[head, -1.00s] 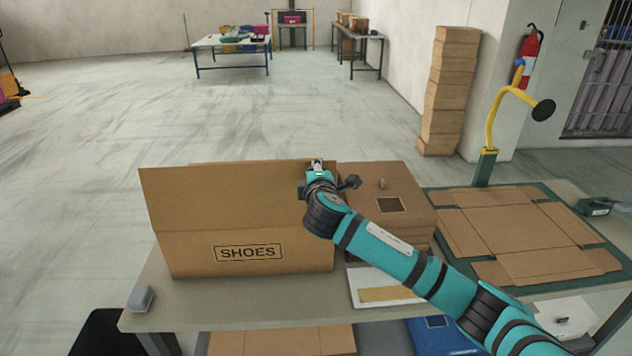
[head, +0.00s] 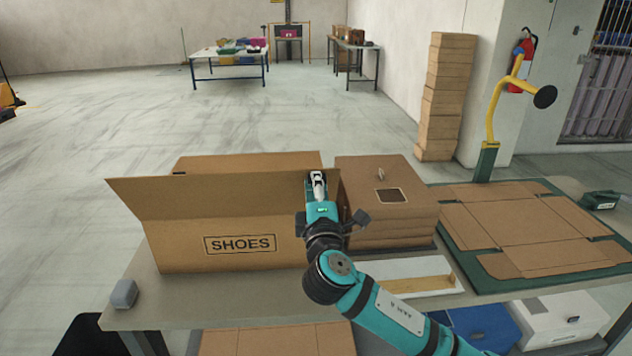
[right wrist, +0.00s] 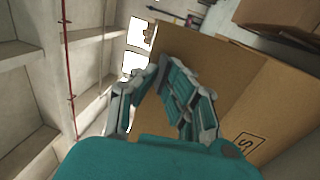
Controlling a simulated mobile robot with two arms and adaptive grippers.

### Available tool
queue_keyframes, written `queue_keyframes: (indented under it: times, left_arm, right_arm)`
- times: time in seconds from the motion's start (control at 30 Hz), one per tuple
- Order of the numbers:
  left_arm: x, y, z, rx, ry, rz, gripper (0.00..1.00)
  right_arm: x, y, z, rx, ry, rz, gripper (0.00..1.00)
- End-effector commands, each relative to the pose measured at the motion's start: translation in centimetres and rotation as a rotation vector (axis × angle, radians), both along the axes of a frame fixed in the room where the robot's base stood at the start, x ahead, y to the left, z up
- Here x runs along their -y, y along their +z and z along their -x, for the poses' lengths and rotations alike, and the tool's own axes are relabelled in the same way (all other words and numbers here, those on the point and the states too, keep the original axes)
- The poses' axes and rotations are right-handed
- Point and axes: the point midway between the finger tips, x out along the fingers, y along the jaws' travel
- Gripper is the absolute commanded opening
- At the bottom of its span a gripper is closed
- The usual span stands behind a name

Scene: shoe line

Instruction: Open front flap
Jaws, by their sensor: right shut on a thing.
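A brown cardboard shoe box (head: 240,252) marked SHOES stands on the table at the left. Its front flap (head: 205,194) runs along the near top edge and leans outward, toward me. A rear flap (head: 250,161) shows behind it. My right gripper (head: 318,182) is at the right end of the front flap, shut on it. In the right wrist view the fingers (right wrist: 172,85) lie against the brown flap (right wrist: 205,58), with the box front (right wrist: 265,108) to the right. The inside of the box is hidden. My left gripper is not in view.
A flat cardboard blank (head: 520,230) lies on a green mat (head: 455,250) farther right. A grey block (head: 123,293) is at the table's front left. A yellow post (head: 492,120) rises behind the mat.

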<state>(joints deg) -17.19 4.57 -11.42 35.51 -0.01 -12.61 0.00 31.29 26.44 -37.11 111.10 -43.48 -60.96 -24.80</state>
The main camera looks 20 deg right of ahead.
Motion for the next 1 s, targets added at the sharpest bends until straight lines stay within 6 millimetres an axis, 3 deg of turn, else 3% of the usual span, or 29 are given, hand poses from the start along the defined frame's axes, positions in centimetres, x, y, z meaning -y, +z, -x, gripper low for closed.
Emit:
queue_keyframes:
  times: [0.03, 0.4, 0.43, 0.6, 1.0]
  left_arm:
    - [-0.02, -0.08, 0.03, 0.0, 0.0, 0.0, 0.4]
    - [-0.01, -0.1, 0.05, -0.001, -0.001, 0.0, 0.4]
    - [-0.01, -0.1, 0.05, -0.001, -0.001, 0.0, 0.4]
    - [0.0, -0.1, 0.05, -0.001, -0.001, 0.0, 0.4]
    - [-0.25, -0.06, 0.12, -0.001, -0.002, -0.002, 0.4]
  right_arm:
    - [-0.06, -0.76, 0.0, -0.016, 0.001, -0.003, 0.0]
    - [-0.07, -1.05, -0.01, -0.022, 0.0, -0.004, 0.0]
    - [-0.07, -1.06, -0.01, -0.022, 0.0, -0.004, 0.09]
    - [-0.07, -0.93, 0.0, -0.019, 0.0, -0.003, 0.29]
    - [-0.1, -0.58, 0.2, -0.011, 0.001, -0.002, 0.29]
